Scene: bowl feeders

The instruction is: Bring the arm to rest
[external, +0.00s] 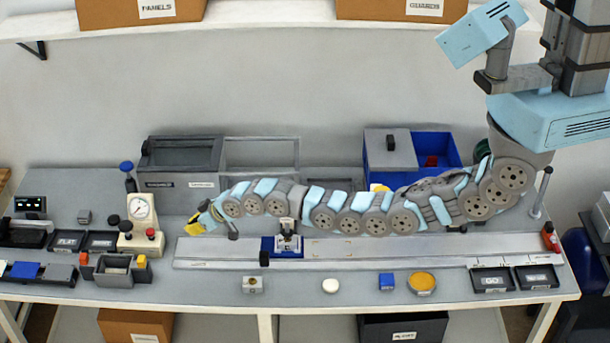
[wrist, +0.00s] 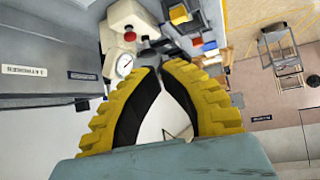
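My arm stretches from the upper right across the bench to the left, low over the long metal rail (external: 400,247). My gripper (external: 192,229), with yellow fingers, hangs at the left end of the arm, above the bench and apart from the things around it. In the wrist view, the two yellow ribbed fingers with black pads (wrist: 159,68) curve together and their tips meet. Nothing shows held between them; only a pale surface is visible through the gap.
A gauge station (external: 142,210) stands just left of my gripper. Grey bins (external: 180,183) and a blue bin (external: 437,150) stand behind the arm. A blue fixture (external: 283,247) sits on the rail below it. Small parts and black trays (external: 490,281) lie along the front.

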